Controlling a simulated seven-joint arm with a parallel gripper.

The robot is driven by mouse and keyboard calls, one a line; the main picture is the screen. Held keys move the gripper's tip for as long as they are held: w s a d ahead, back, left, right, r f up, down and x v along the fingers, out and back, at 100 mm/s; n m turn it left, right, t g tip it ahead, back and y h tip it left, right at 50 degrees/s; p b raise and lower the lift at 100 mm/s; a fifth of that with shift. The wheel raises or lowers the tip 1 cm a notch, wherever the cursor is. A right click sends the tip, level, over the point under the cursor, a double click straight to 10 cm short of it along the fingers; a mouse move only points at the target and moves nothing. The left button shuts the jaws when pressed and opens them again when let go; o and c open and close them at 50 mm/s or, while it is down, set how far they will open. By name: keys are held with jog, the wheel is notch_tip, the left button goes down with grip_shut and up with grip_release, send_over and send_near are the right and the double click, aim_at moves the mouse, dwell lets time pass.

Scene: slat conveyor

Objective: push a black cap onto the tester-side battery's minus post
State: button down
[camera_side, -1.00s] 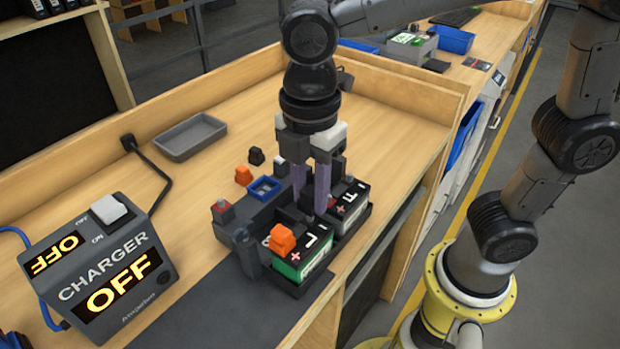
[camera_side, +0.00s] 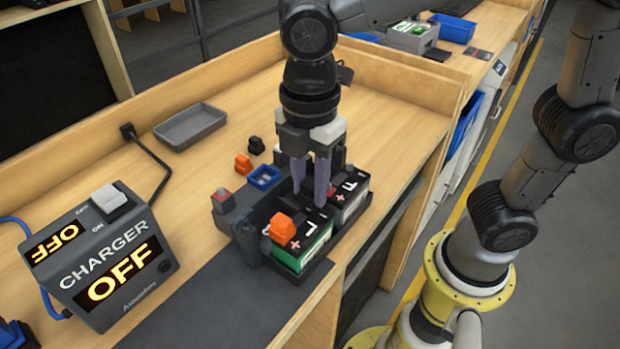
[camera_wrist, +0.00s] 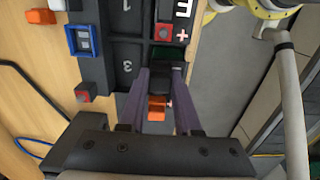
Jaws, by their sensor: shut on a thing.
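My gripper (camera_side: 309,198) points down over the minus end of the front battery (camera_side: 303,254), which has a green side and a black top. In the wrist view its purple fingers (camera_wrist: 163,80) are shut on a black cap (camera_wrist: 161,75). The fingers mostly hide this cap in the side view, and I cannot tell whether it is seated on the post. An orange cap (camera_side: 283,228) sits on the plus post of the same battery; it also shows in the wrist view (camera_wrist: 156,108). A second battery (camera_side: 350,198) stands behind in the black holder (camera_side: 310,277).
A loose orange cap (camera_side: 243,164) and a loose black cap (camera_side: 255,146) lie on the bench beside a small blue frame (camera_side: 263,178). A grey tray (camera_side: 190,126) is empty. The charger (camera_side: 110,260) reads OFF at left.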

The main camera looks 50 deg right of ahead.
jog(key=shift+f, duration=0.8)
jog(key=c, duration=0.5)
grip_release()
notch_tip(320, 180, up, 14)
jog(key=shift+f, duration=0.1)
